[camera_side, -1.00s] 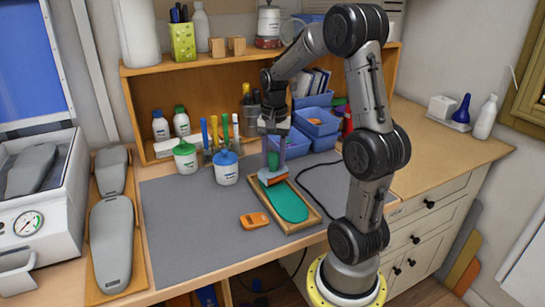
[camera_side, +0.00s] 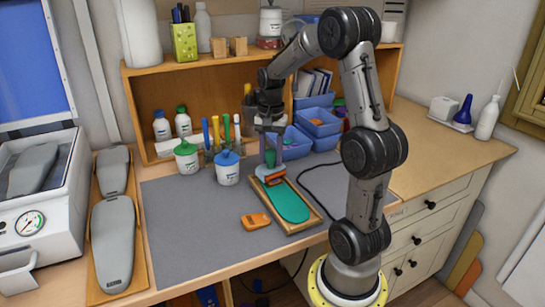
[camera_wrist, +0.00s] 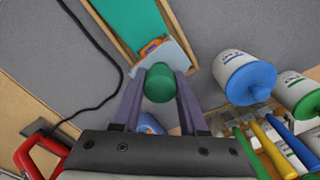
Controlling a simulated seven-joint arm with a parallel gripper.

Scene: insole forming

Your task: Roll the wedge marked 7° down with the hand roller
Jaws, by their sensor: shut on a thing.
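My gripper (camera_side: 271,157) is shut on the green handle of the hand roller (camera_side: 275,175), just above the back end of the wooden tray (camera_side: 313,215). In the wrist view, my gripper (camera_wrist: 158,90) has its fingers on either side of the round green handle of the roller (camera_wrist: 159,84). A green insole (camera_side: 290,203) lies flat in the tray and also shows in the wrist view (camera_wrist: 130,22). At its back end is a pale piece with an orange part (camera_wrist: 152,47), partly hidden by the roller. No 7° marking is readable.
An orange device (camera_side: 255,221) lies on the grey mat left of the tray. White pots with a blue lid (camera_side: 228,170) and a green lid (camera_side: 187,157) stand to the left. Blue bins (camera_side: 317,122) stand behind, and a black cable (camera_side: 312,187) runs on the right.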

